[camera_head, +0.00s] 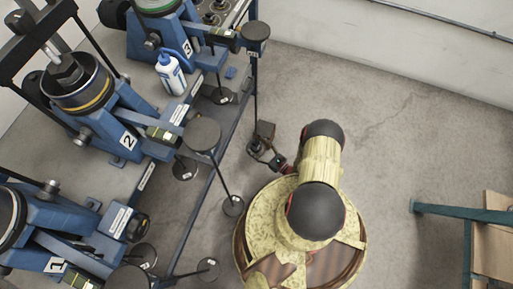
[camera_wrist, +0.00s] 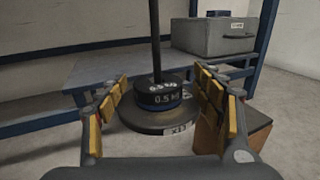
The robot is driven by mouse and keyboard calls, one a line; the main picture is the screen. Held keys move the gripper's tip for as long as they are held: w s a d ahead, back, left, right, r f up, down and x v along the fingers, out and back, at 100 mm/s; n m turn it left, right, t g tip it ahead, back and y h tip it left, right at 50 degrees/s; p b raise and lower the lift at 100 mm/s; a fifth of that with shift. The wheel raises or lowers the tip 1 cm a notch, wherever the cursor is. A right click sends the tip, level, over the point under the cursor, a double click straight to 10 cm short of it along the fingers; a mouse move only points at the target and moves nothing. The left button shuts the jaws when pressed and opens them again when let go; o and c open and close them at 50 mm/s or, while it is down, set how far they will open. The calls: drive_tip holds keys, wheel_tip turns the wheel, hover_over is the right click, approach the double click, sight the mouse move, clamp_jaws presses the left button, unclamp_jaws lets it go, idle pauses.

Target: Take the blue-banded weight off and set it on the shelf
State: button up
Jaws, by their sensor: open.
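The blue-banded weight (camera_wrist: 160,101) is a small dark disc marked 0.5 in the wrist view. It sits around a thin upright rod, on top of a wider dark disc (camera_wrist: 150,122) with a pale label. My gripper (camera_wrist: 160,80) is open and empty. Its yellow-padded fingers stand to the left and right of the weight, with gaps visible on both sides. A blue-grey shelf (camera_wrist: 105,70) is behind the weight. In the head view my gripper (camera_head: 268,154) is low, beside a hanger near the frames' right edge; the weight's band cannot be made out there.
A grey box (camera_wrist: 213,37) stands on the shelf at the right. A brown block (camera_wrist: 232,130) is close behind my right finger. Blue lever frames (camera_head: 120,90) with several hanging discs line the left. A green-framed table (camera_head: 460,212) stands right; floor between is clear.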

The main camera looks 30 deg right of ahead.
sight(254, 144)
drive_tip(key=shift+b+x, duration=0.85)
drive_tip(key=shift+x, duration=1.8)
drive_tip(key=shift+a, duration=0.1)
drive_tip(key=shift+c, duration=0.9)
drive_tip(key=c, duration=1.5)
